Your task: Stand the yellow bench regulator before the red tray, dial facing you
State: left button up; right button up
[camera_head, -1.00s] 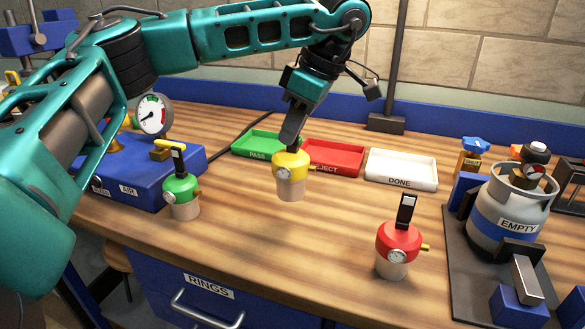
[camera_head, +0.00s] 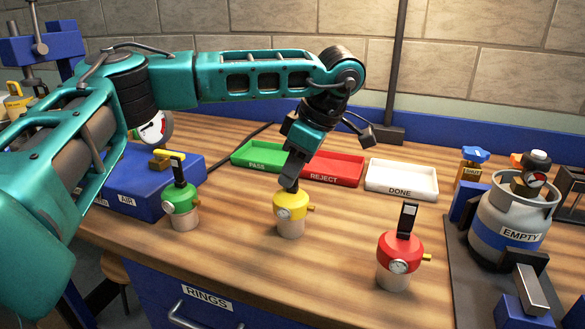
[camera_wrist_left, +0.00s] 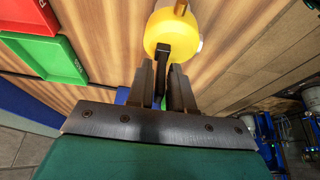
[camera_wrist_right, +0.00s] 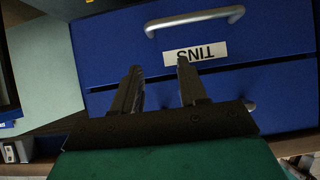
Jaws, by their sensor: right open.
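The yellow bench regulator (camera_head: 289,204) stands upright in front of the green and red trays, its round dial turned towards me and slightly left. I cannot tell whether its pale base touches the bench. My left gripper (camera_head: 290,184) comes down from above and is shut on its black top handle. In the left wrist view the fingers (camera_wrist_left: 166,85) flank that handle, with the yellow body (camera_wrist_left: 172,32) beyond. The red tray (camera_head: 333,169), marked REJECT, lies behind it, between green and white trays. My right gripper (camera_wrist_right: 158,85) is open and empty, before blue drawers.
A green regulator (camera_head: 181,199) stands left, by a blue AIR box (camera_head: 140,190). A red regulator (camera_head: 399,255) stands front right. The green PASS tray (camera_head: 258,155) and white DONE tray (camera_head: 401,180) flank the red one. A grey EMPTY cylinder (camera_head: 510,215) stands far right.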

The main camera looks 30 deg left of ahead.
pick_arm(q)
jog(key=shift+o, duration=1.4)
pick_arm(e)
jog(key=shift+a+f, duration=0.1)
pick_arm(q)
jog(key=p+v, duration=0.2)
jog(key=v, duration=1)
jog(key=shift+p, duration=0.35)
pick_arm(e)
jog(key=shift+s+d+r, duration=0.4)
jog(key=shift+s+d, duration=0.05)
jog(key=shift+d, duration=0.25)
jog(key=shift+r, duration=0.1)
